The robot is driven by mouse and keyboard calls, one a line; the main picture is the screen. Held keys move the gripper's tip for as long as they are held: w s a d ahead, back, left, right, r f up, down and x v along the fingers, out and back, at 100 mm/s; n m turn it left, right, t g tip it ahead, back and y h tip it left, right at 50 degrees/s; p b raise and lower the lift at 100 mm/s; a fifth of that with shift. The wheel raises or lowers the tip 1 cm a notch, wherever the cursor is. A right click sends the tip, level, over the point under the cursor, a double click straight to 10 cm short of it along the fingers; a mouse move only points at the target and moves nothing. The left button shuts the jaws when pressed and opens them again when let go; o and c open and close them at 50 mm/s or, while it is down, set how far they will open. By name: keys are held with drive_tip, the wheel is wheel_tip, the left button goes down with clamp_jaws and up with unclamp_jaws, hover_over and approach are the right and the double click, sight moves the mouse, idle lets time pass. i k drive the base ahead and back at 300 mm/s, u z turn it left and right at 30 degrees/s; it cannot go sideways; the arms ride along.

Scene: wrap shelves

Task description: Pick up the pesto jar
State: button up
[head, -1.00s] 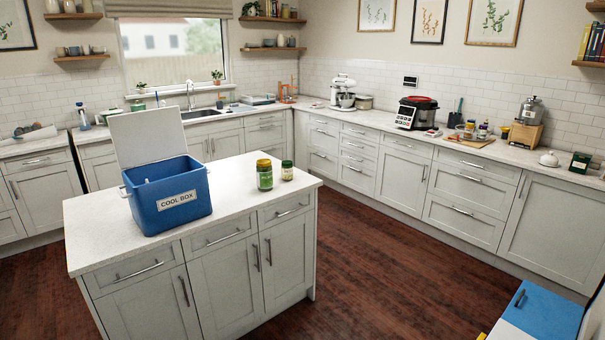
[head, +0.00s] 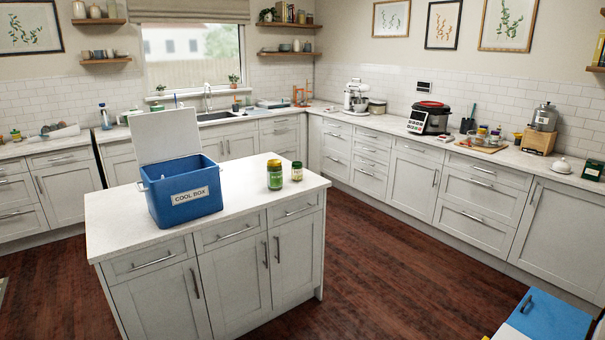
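Two jars stand upright on the white island top (head: 245,228), to the right of the blue cool box. The larger jar (head: 275,177) has a yellow-topped lid and a green body. The smaller jar (head: 297,172) beside it has a green lid and a pale label. The labels are too small to read, so I cannot tell which one is the pesto jar. My gripper does not show in the head view.
The open cool box (head: 184,195) stands on the island with its white lid raised. Counters with appliances, such as a cooker (head: 428,118), line the walls. Dark wooden floor (head: 390,270) lies clear right of the island. A blue and white object (head: 545,318) is at bottom right.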

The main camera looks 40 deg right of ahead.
sight(297, 168)
drive_tip(key=u, duration=0.1)
drive_tip(key=i, duration=0.95)
drive_tip(key=z, duration=0.05)
